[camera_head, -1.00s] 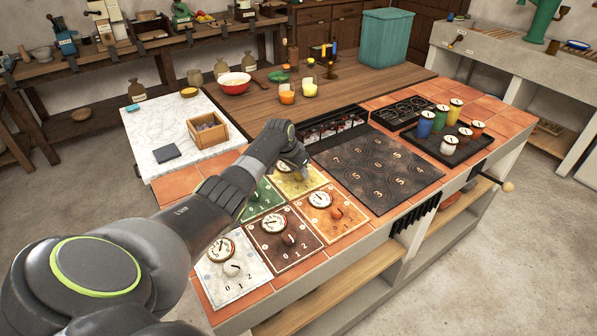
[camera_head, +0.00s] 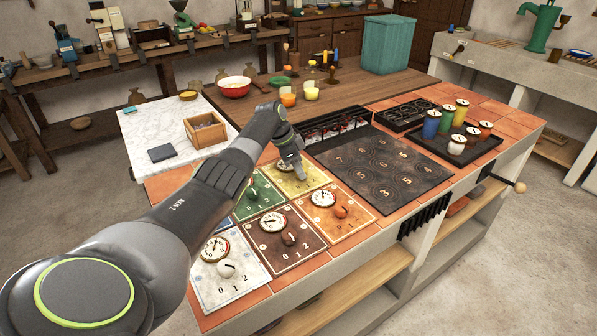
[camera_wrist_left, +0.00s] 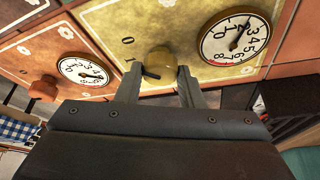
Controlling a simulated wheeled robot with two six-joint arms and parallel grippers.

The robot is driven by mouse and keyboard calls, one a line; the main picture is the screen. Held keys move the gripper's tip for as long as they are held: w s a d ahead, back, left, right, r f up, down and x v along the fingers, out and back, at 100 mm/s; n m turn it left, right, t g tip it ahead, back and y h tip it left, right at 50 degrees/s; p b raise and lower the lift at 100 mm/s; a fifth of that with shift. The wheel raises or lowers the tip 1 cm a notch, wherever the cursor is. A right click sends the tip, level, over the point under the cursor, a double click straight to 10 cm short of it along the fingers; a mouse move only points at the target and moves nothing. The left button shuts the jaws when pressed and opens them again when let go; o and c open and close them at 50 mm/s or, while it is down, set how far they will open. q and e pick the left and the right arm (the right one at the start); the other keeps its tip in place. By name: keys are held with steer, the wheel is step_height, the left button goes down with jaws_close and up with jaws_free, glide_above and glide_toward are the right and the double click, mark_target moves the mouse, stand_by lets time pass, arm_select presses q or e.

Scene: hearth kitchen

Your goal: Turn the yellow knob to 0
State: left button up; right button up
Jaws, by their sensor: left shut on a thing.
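The yellow panel (camera_head: 317,181) lies among the coloured knob panels on the tiled worktop; it also fills the upper middle of the left wrist view (camera_wrist_left: 185,18). My left gripper (camera_head: 298,172) reaches down onto it and mostly hides its knob in the head view. In the left wrist view the yellow knob (camera_wrist_left: 160,60) sits between the two fingers of my left gripper (camera_wrist_left: 160,82), which is shut on it. The knob's dark pointer is near the left finger, on the side of the printed 1. The 0 is printed above that. A round gauge (camera_wrist_left: 235,38) is beside the knob.
Nearby panels are green (camera_head: 252,206), orange (camera_head: 341,227), brown (camera_head: 286,258) and white (camera_head: 226,290), with knobs and gauges. A dark plate with numbered rings (camera_head: 382,166) lies to the right. A wooden box (camera_head: 207,133) stands on the pale slab.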

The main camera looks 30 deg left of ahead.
stand_by(0.4)
arm_select(q)
steer(key=o, duration=1)
steer(key=v, duration=1.7)
steer(key=shift+r, duration=0.2)
steer(key=shift+a, duration=0.1)
